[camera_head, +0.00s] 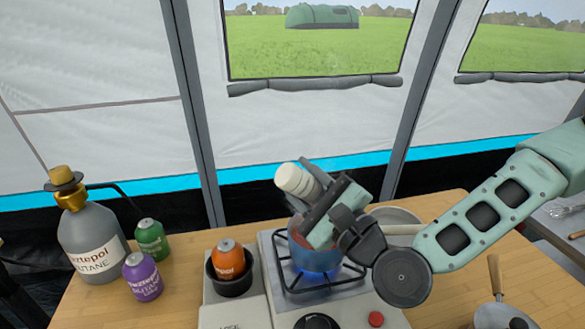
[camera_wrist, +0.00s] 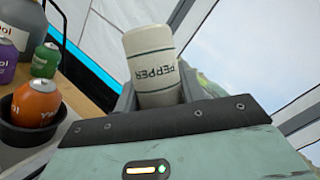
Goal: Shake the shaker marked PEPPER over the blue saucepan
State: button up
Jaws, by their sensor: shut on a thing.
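My gripper (camera_head: 322,192) is shut on a white shaker (camera_head: 294,180) and holds it above the stove. In the wrist view the shaker (camera_wrist: 152,62) shows the word PEPPER upside down, between the two fingers. In the head view it is tilted, with its plain white end pointing up and left. Its other end is hidden behind my gripper. The blue saucepan (camera_head: 316,260) stands on the lit burner directly below my gripper. Its contents look reddish and are mostly hidden by my gripper.
An orange can (camera_head: 228,260) sits in a black cup left of the burner. Purple (camera_head: 142,276) and green (camera_head: 151,240) cans and a grey butane bottle (camera_head: 88,240) stand farther left. A pale bowl (camera_head: 394,214) is behind my wrist. A small pan (camera_head: 500,314) lies at the right.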

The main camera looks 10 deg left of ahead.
jog(key=shift+d+r, duration=0.15)
jog(key=shift+r, duration=0.25)
